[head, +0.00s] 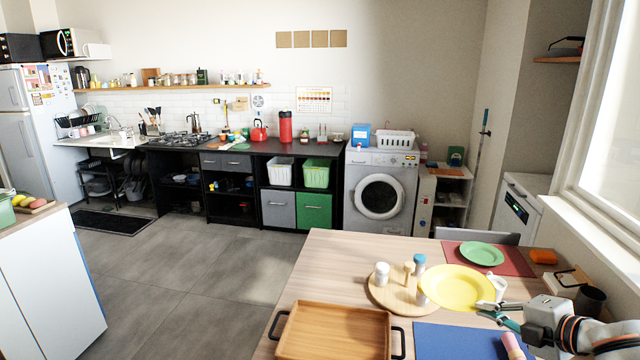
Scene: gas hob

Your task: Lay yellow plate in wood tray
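The yellow plate (455,286) is at the right of the head view, over the table between the round board and the blue placemat. My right gripper (482,308) comes in from the lower right and is shut on the plate's near right rim, one finger above the rim and one below. The plate looks raised off the table, overlapping the round board's right side in the picture. The wood tray (331,333), with dark handles at both ends, lies at the table's front, left of the plate. It looks empty; its near edge is cut off. My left gripper is out of view.
A round board (381,295) with shakers stands behind and right of the tray. A blue placemat (440,343) lies right of the tray. A green plate (482,253) sits on a red placemat, and a white mug (498,284) is beside the yellow plate. The table's left back is clear.

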